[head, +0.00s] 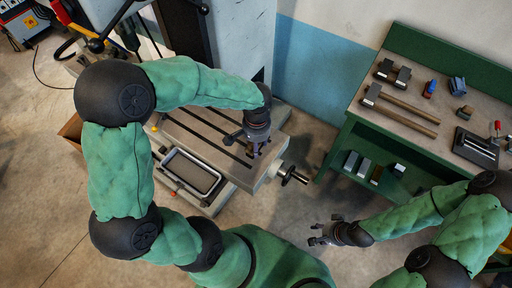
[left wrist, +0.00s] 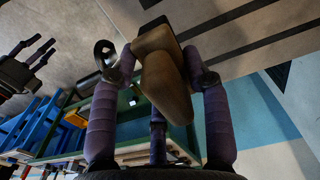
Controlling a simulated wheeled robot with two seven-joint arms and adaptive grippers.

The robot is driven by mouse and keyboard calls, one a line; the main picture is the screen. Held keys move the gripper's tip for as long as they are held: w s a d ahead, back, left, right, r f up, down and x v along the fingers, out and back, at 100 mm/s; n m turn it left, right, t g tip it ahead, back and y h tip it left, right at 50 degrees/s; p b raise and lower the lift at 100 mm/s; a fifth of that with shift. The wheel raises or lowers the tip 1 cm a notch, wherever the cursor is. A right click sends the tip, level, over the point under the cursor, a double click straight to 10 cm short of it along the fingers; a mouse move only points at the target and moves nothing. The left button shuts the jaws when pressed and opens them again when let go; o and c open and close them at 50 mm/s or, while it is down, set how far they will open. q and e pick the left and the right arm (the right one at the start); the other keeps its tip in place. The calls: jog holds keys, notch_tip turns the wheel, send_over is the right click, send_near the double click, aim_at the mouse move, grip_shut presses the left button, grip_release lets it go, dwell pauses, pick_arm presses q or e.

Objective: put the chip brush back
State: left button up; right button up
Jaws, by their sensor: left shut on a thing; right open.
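My left gripper (head: 254,150) is low over the slotted metal table (head: 204,138) of the machine, near its right end. In the left wrist view my left gripper (left wrist: 158,65) is shut on the chip brush, whose brown wooden part (left wrist: 165,82) sits between the two fingers. The brush is mostly hidden in the head view, and I cannot tell whether it touches the table. My right gripper (head: 322,233) is open and empty, above the floor to the right of the machine; it also shows in the left wrist view (left wrist: 35,52).
A shallow grey tray (head: 192,174) sits at the front of the machine. A crank handle (head: 290,176) sticks out at its right. Bare floor lies between.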

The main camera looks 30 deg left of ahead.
pick_arm(q)
jog(key=shift+w+a+f, duration=0.25)
jog(key=shift+w+f, duration=0.1)
jog(key=shift+f, duration=0.2)
jog(key=shift+w+a+f, duration=0.25)
jog(key=shift+w+f, duration=0.05)
jog(key=shift+f, duration=0.2)
jog(key=shift+w+f+b, duration=0.15)
jog(key=shift+f+b, duration=0.25)
jog(key=shift+f, duration=1.15)
jog(key=shift+f, duration=0.15)
jog(key=o, duration=1.1)
jog(key=shift+r, duration=0.45)
notch_tip(320, 180, up, 11)
jog(key=shift+r+p, duration=0.2)
jog(key=shift+p, duration=0.8)
